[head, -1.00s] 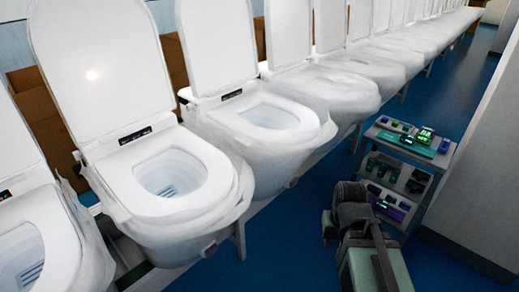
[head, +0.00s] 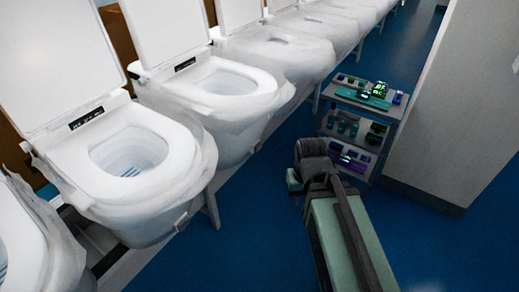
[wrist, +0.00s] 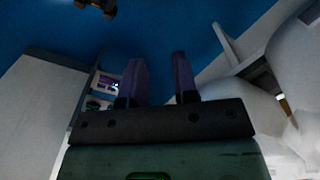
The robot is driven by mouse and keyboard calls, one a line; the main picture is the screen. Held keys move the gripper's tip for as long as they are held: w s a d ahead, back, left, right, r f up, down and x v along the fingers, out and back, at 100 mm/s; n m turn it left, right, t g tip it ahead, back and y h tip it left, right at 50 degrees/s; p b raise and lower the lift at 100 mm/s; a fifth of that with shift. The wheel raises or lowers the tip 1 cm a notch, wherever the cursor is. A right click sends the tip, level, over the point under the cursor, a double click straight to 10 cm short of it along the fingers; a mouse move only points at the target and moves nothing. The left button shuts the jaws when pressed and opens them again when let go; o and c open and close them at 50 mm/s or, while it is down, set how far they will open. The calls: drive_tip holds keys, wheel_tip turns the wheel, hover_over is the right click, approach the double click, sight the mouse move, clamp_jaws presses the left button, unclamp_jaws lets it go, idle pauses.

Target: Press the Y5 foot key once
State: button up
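No key labelled Y5 can be read in either view. In the head view a small round knob (head: 181,221) sits low on the side of the nearer white toilet (head: 184,160); I cannot tell if it is the foot key. My gripper (wrist: 158,73) shows in the wrist view with its two dark fingers apart and nothing between them. Beyond the fingers is blue floor. In the head view my arm reaches toward the small cart, and the fingertips cannot be made out there.
A row of white toilets with raised lids runs along the left, including a second one (head: 222,88). A shelf cart (head: 392,110) with several small devices stands beyond my arm. A pale wall or cabinet (head: 440,120) is at right. Blue floor (head: 250,240) is open between.

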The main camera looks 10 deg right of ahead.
clamp_jaws()
idle(1.4)
